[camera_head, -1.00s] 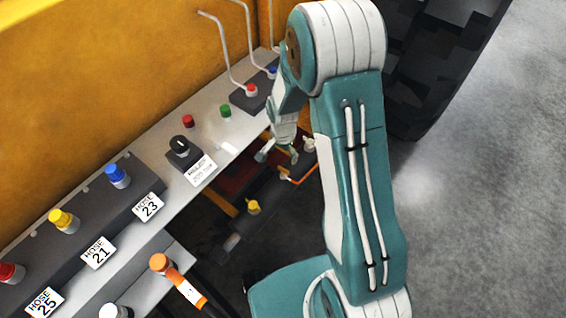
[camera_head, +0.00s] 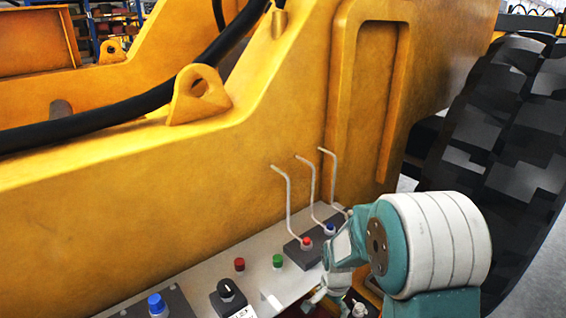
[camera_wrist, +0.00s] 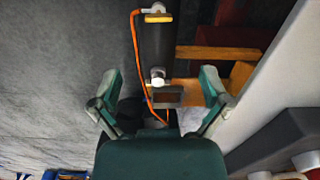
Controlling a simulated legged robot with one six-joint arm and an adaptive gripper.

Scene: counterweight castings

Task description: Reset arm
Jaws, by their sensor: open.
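My gripper (camera_wrist: 160,108) is open in the wrist view, with its two fingers spread wide and nothing between them that it touches. Beyond the fingers is a dark cylinder (camera_wrist: 157,42) with a white-capped fitting and an orange hose (camera_wrist: 139,65) running along it. In the head view my gripper (camera_head: 326,297) shows low in the picture, partly hidden by the frame edge, beside the front edge of the grey control panel (camera_head: 215,270). My teal and white arm fills the lower right.
The panel carries a red button (camera_head: 239,264), a green button (camera_head: 278,261), a black knob (camera_head: 227,291) and a blue cap (camera_head: 157,304). Bent white levers (camera_head: 288,200) rise behind. A yellow machine body (camera_head: 180,210) stands behind the panel, and a large black tyre (camera_head: 500,140) at right.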

